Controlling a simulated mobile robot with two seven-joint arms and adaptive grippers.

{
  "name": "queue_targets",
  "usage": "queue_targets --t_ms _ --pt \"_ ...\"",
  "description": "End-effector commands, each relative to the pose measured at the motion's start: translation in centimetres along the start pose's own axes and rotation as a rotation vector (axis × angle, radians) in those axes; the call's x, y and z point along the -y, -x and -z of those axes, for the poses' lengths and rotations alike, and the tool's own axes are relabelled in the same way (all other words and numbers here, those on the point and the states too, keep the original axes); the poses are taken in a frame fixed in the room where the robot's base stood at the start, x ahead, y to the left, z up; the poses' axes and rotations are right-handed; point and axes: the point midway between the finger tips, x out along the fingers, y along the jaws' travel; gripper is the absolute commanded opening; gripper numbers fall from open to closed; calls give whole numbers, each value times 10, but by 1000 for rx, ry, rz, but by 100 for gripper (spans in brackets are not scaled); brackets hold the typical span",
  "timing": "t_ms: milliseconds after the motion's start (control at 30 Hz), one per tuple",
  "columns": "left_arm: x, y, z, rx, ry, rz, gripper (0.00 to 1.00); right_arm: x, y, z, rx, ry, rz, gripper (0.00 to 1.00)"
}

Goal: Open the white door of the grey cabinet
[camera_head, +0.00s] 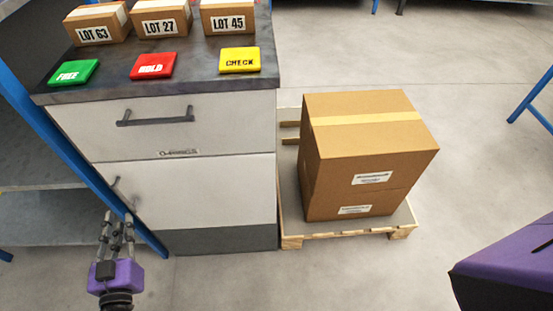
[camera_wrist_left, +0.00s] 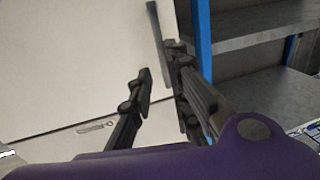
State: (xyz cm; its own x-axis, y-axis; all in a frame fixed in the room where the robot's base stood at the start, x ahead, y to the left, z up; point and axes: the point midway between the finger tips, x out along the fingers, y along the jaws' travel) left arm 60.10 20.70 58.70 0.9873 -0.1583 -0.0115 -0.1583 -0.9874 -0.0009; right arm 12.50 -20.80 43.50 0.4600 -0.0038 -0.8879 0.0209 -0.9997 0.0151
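The grey cabinet (camera_head: 225,240) stands at the left, with a dark worktop and a white drawer (camera_head: 230,130) above its white door (camera_head: 210,190). The door looks shut. Its dark upright handle (camera_head: 122,194) is near the door's left edge, partly hidden by a blue post. My left gripper (camera_head: 118,215) is open, just below and in front of the handle. In the left wrist view the handle (camera_wrist_left: 157,30) runs down close to the right finger of my left gripper (camera_wrist_left: 158,62); I cannot tell whether they touch. A purple part of my right arm shows at the right edge; its fingers are out of view.
Blue shelf posts (camera_head: 75,160) and grey shelves (camera_head: 40,215) stand close at the left of the cabinet. A pallet (camera_head: 345,236) with a large cardboard box (camera_head: 365,155) is at its right. The floor in front is clear.

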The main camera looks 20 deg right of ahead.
Motion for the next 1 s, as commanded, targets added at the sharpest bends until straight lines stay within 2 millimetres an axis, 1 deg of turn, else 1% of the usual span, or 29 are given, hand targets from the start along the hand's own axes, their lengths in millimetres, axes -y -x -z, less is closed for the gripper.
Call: queue_targets --t_ms 33,200,400,533,700,933,967,1000 --pt "2 -5 -2 -6 1 4 17 1 -6 4 -9 0 2 0" --pt "3 -26 3 -16 1 8 17 0 -6 10 -22 1 1 0" --pt "3 -58 2 -13 1 7 17 -2 -11 5 -14 8 -1 0" --pt "3 -74 2 -12 0 8 17 -3 -14 2 -10 13 0 0" --pt "3 -84 2 -12 1 7 17 -4 -15 1 -8 21 1 0" --pt "3 -84 3 -11 1 7 17 -4 -15 1 -8 22 2 0" --pt "3 -84 3 -11 1 7 14 -4 -15 1 -8 22 2 0" --pt "3 -84 3 -11 1 7 9 -4 -15 1 -8 22 2 0"
